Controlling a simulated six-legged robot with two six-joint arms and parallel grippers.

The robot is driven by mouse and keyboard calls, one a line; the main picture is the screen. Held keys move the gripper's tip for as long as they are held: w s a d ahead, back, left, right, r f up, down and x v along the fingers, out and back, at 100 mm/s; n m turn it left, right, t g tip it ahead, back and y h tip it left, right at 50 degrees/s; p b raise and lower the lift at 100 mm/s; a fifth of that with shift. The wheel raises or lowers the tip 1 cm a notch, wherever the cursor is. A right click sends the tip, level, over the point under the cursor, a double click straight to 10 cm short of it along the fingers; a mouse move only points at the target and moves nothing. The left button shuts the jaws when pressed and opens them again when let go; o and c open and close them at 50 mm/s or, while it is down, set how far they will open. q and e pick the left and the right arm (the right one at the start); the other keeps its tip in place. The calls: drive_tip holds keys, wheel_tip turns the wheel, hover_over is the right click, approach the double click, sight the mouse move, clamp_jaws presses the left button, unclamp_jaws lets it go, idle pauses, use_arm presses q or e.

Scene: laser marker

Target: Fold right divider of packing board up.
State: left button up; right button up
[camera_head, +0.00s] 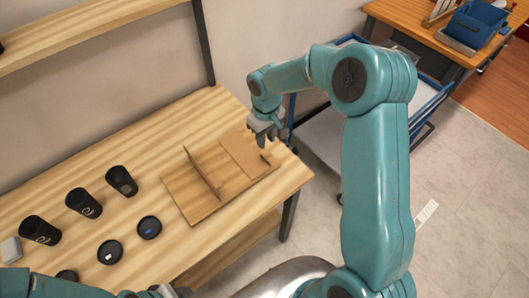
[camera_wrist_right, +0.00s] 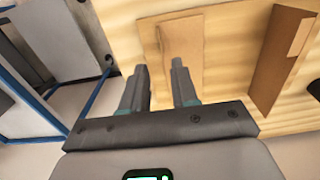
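The brown packing board (camera_head: 188,201) lies on the wooden table. Its left divider (camera_head: 203,173) stands upright, and it also shows in the right wrist view (camera_wrist_right: 277,62). The right divider (camera_head: 244,155) lies flat on the board's right part; in the right wrist view it is the flat panel (camera_wrist_right: 184,42) by the fingertips. My right gripper (camera_head: 266,137) is over the board's right end, near that divider's outer edge. Its fingers (camera_wrist_right: 158,70) are apart with nothing held between them; contact with the panel cannot be told. My left gripper (camera_head: 165,291) is only partly in view at the bottom edge.
Several black cups (camera_head: 84,202) and black lids (camera_head: 149,227) stand on the table (camera_head: 125,160) left of the board. A blue-framed cart (camera_head: 322,140) is beyond the table's right edge. A wooden shelf (camera_head: 75,30) hangs above the back.

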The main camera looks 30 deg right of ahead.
sight(265, 158)
wheel_tip(265, 158, down, 10)
drive_tip(key=shift+r+p, duration=0.2)
drive_tip(key=shift+p, duration=0.4)
drive_tip(key=shift+a, duration=0.1)
drive_tip(key=c, duration=0.5)
clamp_jaws()
drive_tip(key=shift+w, duration=0.1)
idle(0.3)
